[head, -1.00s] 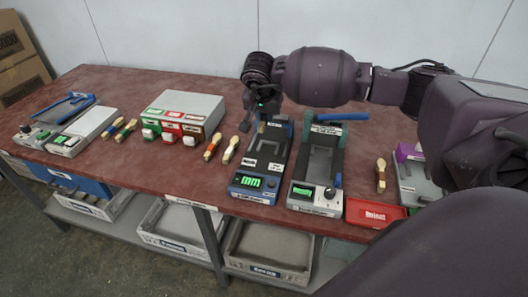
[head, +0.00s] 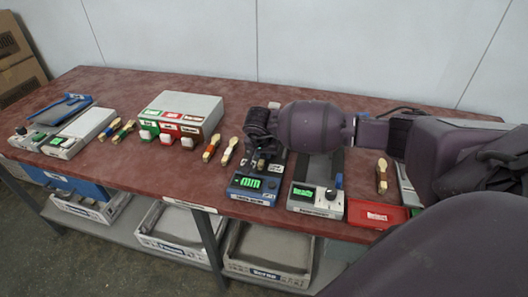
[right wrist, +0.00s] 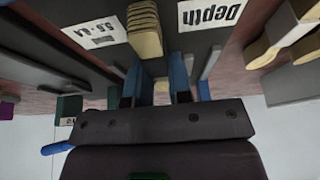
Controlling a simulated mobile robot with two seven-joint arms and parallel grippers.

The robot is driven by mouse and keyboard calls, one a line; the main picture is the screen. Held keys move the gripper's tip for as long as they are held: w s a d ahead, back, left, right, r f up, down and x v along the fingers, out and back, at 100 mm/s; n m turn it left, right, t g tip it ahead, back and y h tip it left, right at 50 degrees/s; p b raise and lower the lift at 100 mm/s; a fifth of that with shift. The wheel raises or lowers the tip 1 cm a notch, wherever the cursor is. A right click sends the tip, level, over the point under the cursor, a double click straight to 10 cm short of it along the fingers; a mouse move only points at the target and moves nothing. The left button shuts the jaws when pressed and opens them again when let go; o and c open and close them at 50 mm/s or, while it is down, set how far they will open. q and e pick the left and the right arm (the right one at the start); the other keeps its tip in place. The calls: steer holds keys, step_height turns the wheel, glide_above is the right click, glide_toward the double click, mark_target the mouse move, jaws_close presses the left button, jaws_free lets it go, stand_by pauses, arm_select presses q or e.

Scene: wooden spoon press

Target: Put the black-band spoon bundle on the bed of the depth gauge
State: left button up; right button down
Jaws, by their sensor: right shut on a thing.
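The depth gauge (head: 251,188) is the blue-fronted device with a green "mm" display near the table's front edge. Its "Depth" label (right wrist: 211,13) shows upside down in the right wrist view. My right gripper (head: 262,164) is low over the gauge and hides most of its bed. In the right wrist view the gripper (right wrist: 155,80) is shut on a pale wooden spoon bundle (right wrist: 145,30), whose stacked ends stick out between the fingers. The bundle's band is hidden, so its colour cannot be told. Whether the bundle touches the bed cannot be told. My left gripper is out of view.
A grey device with a "Ready" display (head: 315,197) stands right of the gauge. A red tray (head: 377,214) and a dark-banded bundle (head: 382,176) lie farther right.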

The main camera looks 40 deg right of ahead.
steer(key=shift+f, duration=0.15)
steer(key=shift+f, duration=0.15)
steer(key=c, duration=1)
jaws_free()
steer(key=shift+r, duration=0.4)
steer(key=p+v, duration=0.1)
steer(key=v, duration=1)
steer(key=shift+s+r, duration=0.2)
steer(key=shift+r, duration=0.1)
steer(key=shift+a, duration=0.15)
